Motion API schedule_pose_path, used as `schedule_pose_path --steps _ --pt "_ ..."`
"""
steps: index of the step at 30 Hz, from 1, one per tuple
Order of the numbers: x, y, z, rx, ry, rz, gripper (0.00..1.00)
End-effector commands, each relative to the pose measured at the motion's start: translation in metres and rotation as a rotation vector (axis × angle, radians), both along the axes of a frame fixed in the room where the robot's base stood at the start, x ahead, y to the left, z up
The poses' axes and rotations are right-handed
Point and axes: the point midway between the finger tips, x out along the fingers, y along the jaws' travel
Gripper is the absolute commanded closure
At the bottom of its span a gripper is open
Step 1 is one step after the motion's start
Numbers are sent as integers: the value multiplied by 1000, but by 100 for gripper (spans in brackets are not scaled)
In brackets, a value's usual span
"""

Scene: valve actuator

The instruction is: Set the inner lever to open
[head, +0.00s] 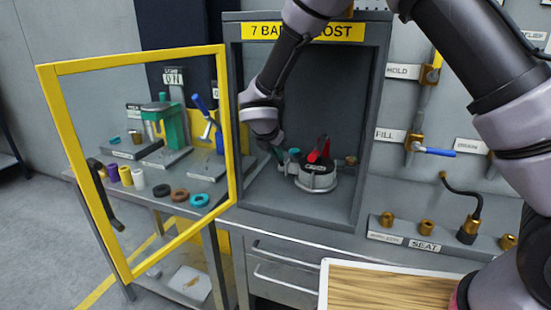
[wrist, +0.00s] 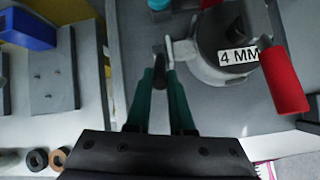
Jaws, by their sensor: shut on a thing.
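A round grey device (head: 318,178) with a red lever (head: 320,150) stands on the floor of the open cabinet. In the wrist view the device (wrist: 210,62) bears a "4 MM" label, and the red lever (wrist: 285,75) reaches out at its right. My gripper (head: 281,158) is inside the cabinet, left of the device. In the wrist view its green fingers (wrist: 164,72) are closed on a small grey-black part (wrist: 160,48) beside the device. The fingers hide some of it, and I cannot tell whether it is the inner lever. The red lever is clear of the fingers.
The yellow-framed cabinet door (head: 48,110) stands open at the left. A wooden board (head: 390,290) lies in front. A valve panel (head: 470,100) is at the right.

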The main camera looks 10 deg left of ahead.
Motion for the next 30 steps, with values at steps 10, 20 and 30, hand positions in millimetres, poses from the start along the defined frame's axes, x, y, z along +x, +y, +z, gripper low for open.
schedule_pose_path --steps 10,20,30 --pt "5 0 4 7 38 0 100" --pt "5 0 3 7 38 0 57" --pt "4 -1 3 5 39 0 50"
